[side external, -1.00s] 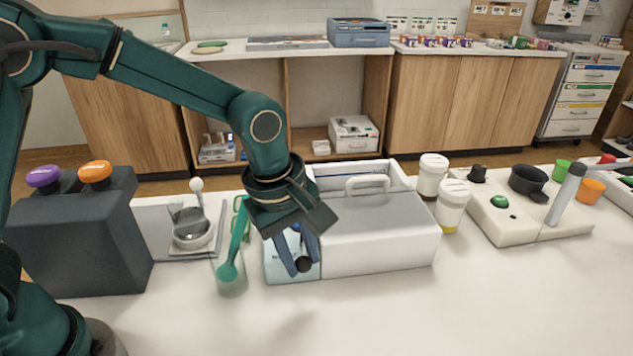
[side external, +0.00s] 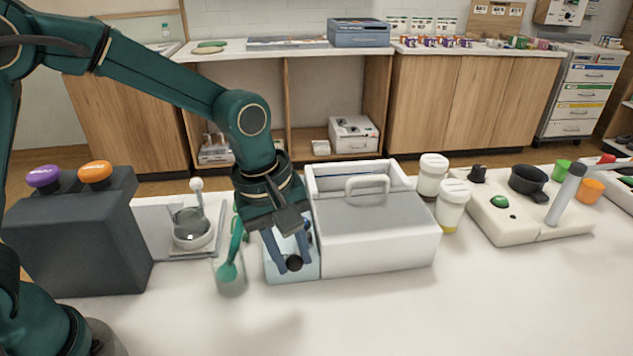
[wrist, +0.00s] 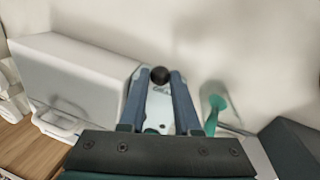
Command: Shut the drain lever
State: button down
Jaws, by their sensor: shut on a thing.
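The drain lever shows as a round black knob (side external: 294,263) at the front of a narrow pale-blue unit (side external: 309,268). My gripper (side external: 288,262) points down in front of this unit, its blue fingers shut on the knob. In the wrist view the black knob (wrist: 159,75) sits between the two fingertips (wrist: 159,78). The lever's stem is mostly hidden by the fingers. Part of the pale unit's face shows between the fingers in the wrist view.
A white box with a grey handled lid (side external: 375,235) stands directly right of the unit. A clear beaker with a green spoon (side external: 229,275) stands close on the left. A dark block with purple and orange buttons (side external: 80,235) is farther left.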

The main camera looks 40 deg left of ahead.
jog(key=shift+r, duration=0.1)
dwell(0.3)
jog(key=c, duration=0.6)
grip_release()
jog(key=shift+c, duration=0.2)
jog(key=shift+s+a+r, duration=0.1)
jog(key=shift+s+r, duration=0.05)
jog(key=shift+r, duration=0.65)
jog(key=shift+s+a+r, duration=0.15)
jog(key=shift+r, duration=0.7)
jog(key=shift+s+a+r, duration=0.1)
jog(key=shift+s+r, duration=0.05)
jog(key=shift+r, duration=0.65)
